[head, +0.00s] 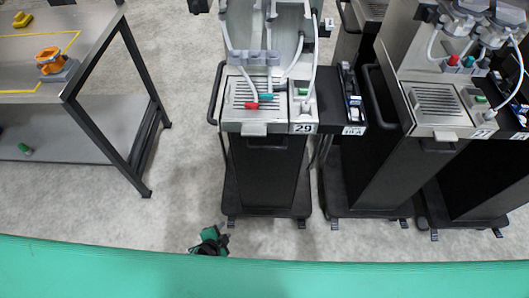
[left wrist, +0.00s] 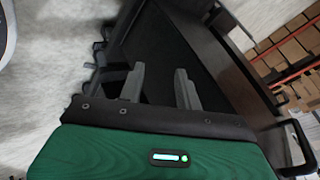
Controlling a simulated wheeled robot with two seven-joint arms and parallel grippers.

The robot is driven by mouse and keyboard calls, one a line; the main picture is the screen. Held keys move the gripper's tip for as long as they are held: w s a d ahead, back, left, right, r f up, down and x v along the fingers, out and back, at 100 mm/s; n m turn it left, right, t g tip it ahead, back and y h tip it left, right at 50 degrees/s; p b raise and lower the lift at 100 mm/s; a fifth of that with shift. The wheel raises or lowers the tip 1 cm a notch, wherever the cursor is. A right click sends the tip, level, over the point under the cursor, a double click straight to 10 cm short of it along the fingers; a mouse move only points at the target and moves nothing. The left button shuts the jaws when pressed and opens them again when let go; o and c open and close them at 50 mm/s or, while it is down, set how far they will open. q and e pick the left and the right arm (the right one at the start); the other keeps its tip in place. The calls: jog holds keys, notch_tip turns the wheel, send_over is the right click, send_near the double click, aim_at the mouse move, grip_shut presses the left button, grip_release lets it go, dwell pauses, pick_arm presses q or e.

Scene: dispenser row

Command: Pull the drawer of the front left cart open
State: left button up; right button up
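The front left cart (head: 265,175), labelled 29, is a dark narrow cart with a light top and a slotted tray. A dark recessed front (head: 262,143) shows just under its top; I cannot tell for sure whether this is the drawer. No drawer stands out from the cart. My left gripper (head: 210,238) is low, in front of the cart's base and a little left of it. In the left wrist view my left gripper (left wrist: 158,86) has its two grey fingers apart with nothing held between them. A dark cart body (left wrist: 165,50) lies beyond the fingers. My right gripper is not in view.
More carts (head: 375,165) stand close on the right, one labelled 27 (head: 482,133). A table (head: 90,60) with a lower shelf and an orange item stands at the left. Grey floor is free between table and cart. Shelves with boxes (left wrist: 290,50) show in the left wrist view.

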pick_arm(q)
jog(key=w+d+r+m+t+h+b, duration=0.1)
jog(key=w+d+r+m+t, duration=0.15)
jog(key=r, duration=0.75)
jog(key=w+d+r+m+t+h, duration=0.1)
jog(key=d+r+m+h, duration=0.2)
jog(key=r, duration=0.7)
jog(key=w+d+r+m+t+b, duration=0.1)
jog(key=d+r+m+t, duration=0.2)
jog(key=r, duration=0.7)
jog(key=f+p+x, duration=0.1)
jog(key=x, duration=1.3)
jog(key=shift+d+g+p, duration=0.2)
jog(key=shift+g+p, duration=0.15)
jog(key=shift+n, duration=0.25)
jog(key=shift+c, duration=0.6)
grip_shut()
jog(key=shift+s+f, duration=0.1)
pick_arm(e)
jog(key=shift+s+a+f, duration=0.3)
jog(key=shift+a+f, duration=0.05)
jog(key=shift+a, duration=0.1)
